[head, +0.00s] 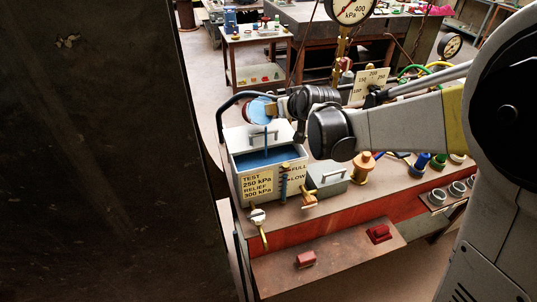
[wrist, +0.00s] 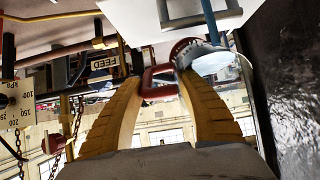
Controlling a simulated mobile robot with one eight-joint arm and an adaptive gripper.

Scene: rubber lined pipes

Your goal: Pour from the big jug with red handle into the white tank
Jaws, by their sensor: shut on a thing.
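The jug (head: 261,110) is tipped over the white tank (head: 240,165), with a blue opening facing the camera. A thin blue stream runs down from it into the blue liquid in the tank. My gripper (head: 284,105) is to the right of the jug at the same height. In the wrist view, the yellow fingers of my gripper (wrist: 154,62) are shut on the red handle (wrist: 158,82). The jug's pale blue mouth (wrist: 211,63) shows beyond the right finger. The jug's far side is hidden.
A grey box (head: 328,178) and a brass fitting (head: 365,168) stand right of the tank on the bench. A black hose (head: 222,105) curves behind the tank. A large dark panel (head: 100,150) fills the left. A pressure gauge (head: 350,8) rises behind.

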